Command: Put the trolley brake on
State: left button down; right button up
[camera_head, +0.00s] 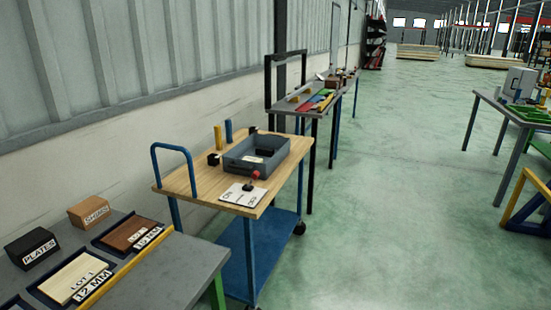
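The trolley (190,181) has a wooden top, blue legs, a blue handle at its left end and a blue lower shelf (266,258). A small lever with a red knob (256,174) stands on a white label plate (240,195) at the front edge of the top. The plate carries black lettering that is too small to read surely. A dark caster (299,228) shows under the right end. Neither of my grippers is in the picture.
A grey open bin (251,165) sits on the trolley top, with a yellow and a blue post behind it. A grey bench (170,276) with labelled trays and boxes stands at the front left. More benches stand behind and at right. The green floor (400,220) between is clear.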

aim_at(255, 174)
jog(key=i+l, duration=0.15)
jog(key=i, duration=0.45)
jog(key=i+l, duration=0.15)
jog(key=i, duration=0.45)
jog(key=i+l, duration=0.2)
jog(key=i, duration=0.4)
